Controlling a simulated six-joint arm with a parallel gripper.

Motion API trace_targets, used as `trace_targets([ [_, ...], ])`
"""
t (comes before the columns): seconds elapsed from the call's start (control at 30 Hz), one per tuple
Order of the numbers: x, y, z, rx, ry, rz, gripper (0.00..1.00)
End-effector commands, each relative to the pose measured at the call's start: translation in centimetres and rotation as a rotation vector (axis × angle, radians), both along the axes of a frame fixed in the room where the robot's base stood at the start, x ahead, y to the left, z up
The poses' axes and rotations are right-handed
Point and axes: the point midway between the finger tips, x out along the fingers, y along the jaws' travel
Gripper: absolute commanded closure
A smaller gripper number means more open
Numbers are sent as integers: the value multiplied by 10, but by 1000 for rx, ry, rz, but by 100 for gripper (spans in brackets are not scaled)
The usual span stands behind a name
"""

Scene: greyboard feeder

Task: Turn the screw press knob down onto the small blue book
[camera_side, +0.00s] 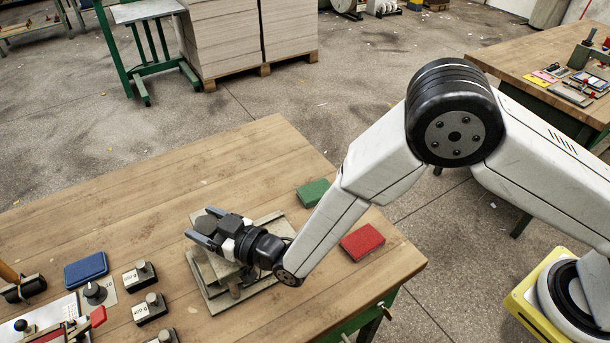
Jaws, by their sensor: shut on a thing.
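The screw press (216,294) stands on the wooden table, a grey plate and frame under my gripper. My gripper (203,228) is over the press, its fingers pointing left and shut on the press knob. The knob is mostly hidden by the fingers and wrist. A flat blue book-like block (86,270) lies on the table to the left, apart from the press. Whether a blue book lies inside the press is hidden by my wrist and the press top.
A green book (313,193) and a red book (361,242) lie right of the press. The table's far left part is clear.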

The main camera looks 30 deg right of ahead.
Motion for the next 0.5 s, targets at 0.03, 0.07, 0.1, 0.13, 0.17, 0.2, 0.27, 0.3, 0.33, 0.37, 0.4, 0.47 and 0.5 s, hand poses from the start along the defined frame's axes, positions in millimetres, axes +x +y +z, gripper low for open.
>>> trace_targets([
  [0.03,0,1,1,2,-3,-13,87],
  [0.07,0,1,1,2,-3,-22,87],
  [0.1,0,1,1,1,-4,-31,87],
  [0.13,0,1,1,1,-3,-36,87],
  [0.17,0,1,1,1,-3,-41,87],
  [0.2,0,1,1,1,-3,-44,87],
  [0.27,0,0,1,1,-3,-46,87],
  [0.3,0,0,1,1,-3,-46,87],
  [0.33,0,0,1,1,-3,-46,87],
  [0.37,0,0,1,1,-3,-46,87],
  [0.4,0,0,1,1,-3,-46,87],
  [0.47,0,0,1,1,-3,-46,87],
  [0.5,0,0,1,1,-3,-45,25],
])
